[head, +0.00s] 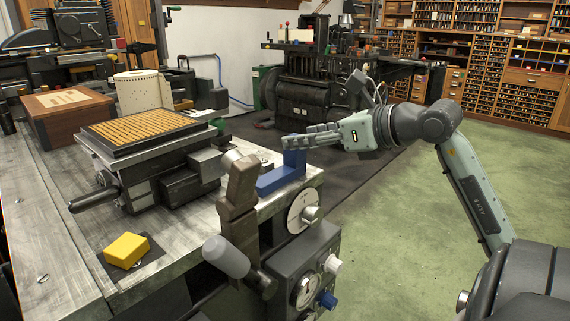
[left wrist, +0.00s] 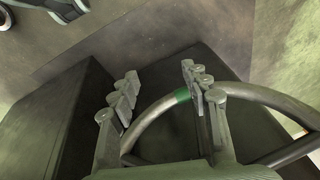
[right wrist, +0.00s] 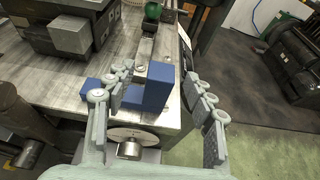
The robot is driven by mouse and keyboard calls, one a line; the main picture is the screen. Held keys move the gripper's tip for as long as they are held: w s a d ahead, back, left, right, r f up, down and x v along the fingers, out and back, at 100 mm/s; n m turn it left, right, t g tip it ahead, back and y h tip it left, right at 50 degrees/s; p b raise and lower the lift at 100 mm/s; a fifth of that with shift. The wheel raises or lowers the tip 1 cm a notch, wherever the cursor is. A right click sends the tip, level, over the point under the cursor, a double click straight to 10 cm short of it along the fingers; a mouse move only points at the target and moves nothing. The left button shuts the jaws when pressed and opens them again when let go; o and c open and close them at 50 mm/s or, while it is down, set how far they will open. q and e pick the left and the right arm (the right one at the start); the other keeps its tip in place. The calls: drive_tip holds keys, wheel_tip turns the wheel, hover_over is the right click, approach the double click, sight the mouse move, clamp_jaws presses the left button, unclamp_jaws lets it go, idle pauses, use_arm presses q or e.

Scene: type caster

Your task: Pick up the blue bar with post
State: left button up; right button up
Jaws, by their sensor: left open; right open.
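The blue bar with post (head: 281,178) lies at the right edge of the metal worktop in the head view, its post standing up at the far end. In the right wrist view the post (right wrist: 158,87) shows between the two fingers, and part of the bar (right wrist: 92,94) shows left of the left finger. My right gripper (head: 290,139) is open at the top of the post; whether a finger touches it I cannot tell. My left gripper (left wrist: 159,70) is open and empty in the left wrist view, away from the bar, and is outside the head view.
A brown lever (head: 238,190) with a grey handle stands just in front of the bar. A machine block with a yellow grid (head: 142,125) is left of it. A yellow block (head: 127,250) lies at the front. A curved metal bar (left wrist: 160,108) passes behind my left fingers.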

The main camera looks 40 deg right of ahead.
drive_tip(key=x, duration=0.3)
drive_tip(key=shift+w+d+f, duration=0.1)
drive_tip(key=shift+w+f, duration=0.05)
drive_tip(key=shift+w, duration=0.1)
use_arm(q)
drive_tip(key=shift+s+f, duration=0.1)
drive_tip(key=shift+f, duration=0.8)
use_arm(e)
drive_tip(key=shift+c, duration=0.2)
use_arm(q)
drive_tip(key=shift+r, duration=0.1)
use_arm(e)
clamp_jaws()
